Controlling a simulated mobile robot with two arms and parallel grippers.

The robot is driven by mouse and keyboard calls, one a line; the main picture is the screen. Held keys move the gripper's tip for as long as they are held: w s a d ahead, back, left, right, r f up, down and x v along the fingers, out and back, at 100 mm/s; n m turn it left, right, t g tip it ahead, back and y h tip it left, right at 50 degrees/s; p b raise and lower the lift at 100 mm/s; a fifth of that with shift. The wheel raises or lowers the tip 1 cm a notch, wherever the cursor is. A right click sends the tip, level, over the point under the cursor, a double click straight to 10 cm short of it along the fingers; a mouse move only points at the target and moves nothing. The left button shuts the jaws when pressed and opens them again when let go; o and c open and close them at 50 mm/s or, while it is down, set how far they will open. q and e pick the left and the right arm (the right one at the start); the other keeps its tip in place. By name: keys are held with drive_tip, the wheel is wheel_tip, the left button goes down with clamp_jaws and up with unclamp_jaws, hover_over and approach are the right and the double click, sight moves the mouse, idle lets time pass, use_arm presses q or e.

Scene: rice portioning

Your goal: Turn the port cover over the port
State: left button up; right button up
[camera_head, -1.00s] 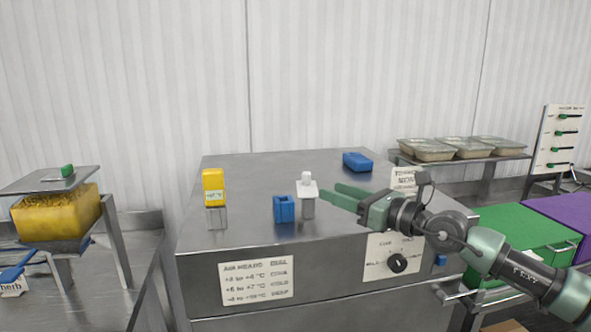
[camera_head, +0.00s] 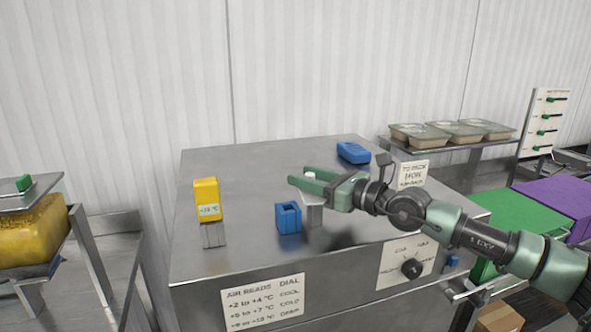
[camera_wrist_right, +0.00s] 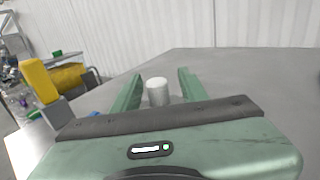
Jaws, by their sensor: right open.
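The port cover (camera_head: 313,200) is a white plate with a round knob, on a short metal post near the front of the steel machine top. My right gripper (camera_head: 298,177) is open at the knob's height, and its green fingers hide part of the knob. In the right wrist view, the white knob (camera_wrist_right: 158,92) stands upright between the two open fingers, with a visible gap to the right finger. The port under the cover cannot be made out. My left gripper is not in view.
A blue block (camera_head: 288,218) stands just left of the cover, and a yellow block (camera_head: 206,199) stands farther left on a metal post. Another blue piece (camera_head: 353,153) lies at the back right. A dial (camera_head: 411,269) is on the front panel.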

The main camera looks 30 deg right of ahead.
drive_tip(key=shift+s+r, duration=0.1)
drive_tip(key=shift+s, duration=0.2)
drive_tip(key=shift+s+r, duration=0.15)
drive_tip(key=shift+s, duration=0.15)
clamp_jaws()
drive_tip(key=shift+d, duration=0.1)
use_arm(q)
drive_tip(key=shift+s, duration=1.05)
